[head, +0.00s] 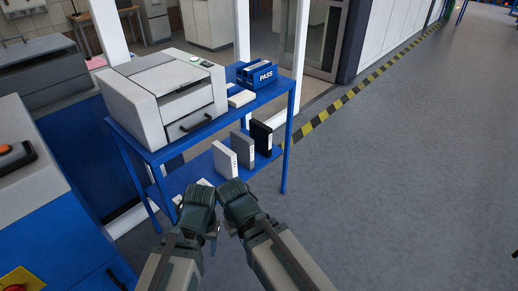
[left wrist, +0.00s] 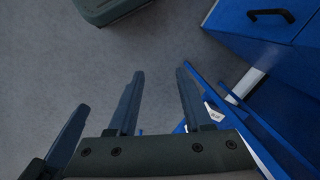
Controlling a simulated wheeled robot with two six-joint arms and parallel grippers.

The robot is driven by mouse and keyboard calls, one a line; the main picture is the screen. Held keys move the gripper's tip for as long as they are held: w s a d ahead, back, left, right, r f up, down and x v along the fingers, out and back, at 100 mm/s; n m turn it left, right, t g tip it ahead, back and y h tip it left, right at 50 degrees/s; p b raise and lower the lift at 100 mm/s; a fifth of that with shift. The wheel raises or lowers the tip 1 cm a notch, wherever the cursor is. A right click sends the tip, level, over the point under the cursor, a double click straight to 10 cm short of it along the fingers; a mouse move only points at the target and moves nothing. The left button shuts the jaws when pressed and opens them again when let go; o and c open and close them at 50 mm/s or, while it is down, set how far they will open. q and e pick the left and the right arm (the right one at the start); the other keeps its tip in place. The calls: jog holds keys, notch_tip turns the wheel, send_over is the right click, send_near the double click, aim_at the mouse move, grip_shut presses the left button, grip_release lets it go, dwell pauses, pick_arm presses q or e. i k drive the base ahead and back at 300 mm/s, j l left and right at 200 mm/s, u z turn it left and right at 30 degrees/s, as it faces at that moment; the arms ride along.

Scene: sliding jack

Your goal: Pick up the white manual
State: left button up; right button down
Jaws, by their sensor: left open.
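The white manual (head: 224,158) stands upright on the lower shelf of the blue cart, at the left end of a row with a grey manual (head: 241,148) and a black manual (head: 261,138). My left gripper (head: 200,208) is in front of the lower shelf, below and left of the white manual and apart from it. In the left wrist view its two fingers (left wrist: 160,88) are spread with only floor between them. My right gripper (head: 236,212) is close beside the left one; its fingers are mostly hidden. The white manual cannot be made out in the left wrist view.
The blue cart (head: 287,132) carries a grey-white printer (head: 160,95) and a blue tray marked PASS (head: 262,78) on top. A blue-sided machine (head: 70,235) stands at the left. The floor to the right (head: 390,170) is clear.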

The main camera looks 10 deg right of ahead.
aim_at(226, 161)
jog(key=i+l+z, duration=0.45)
jog(key=i+l, duration=0.8)
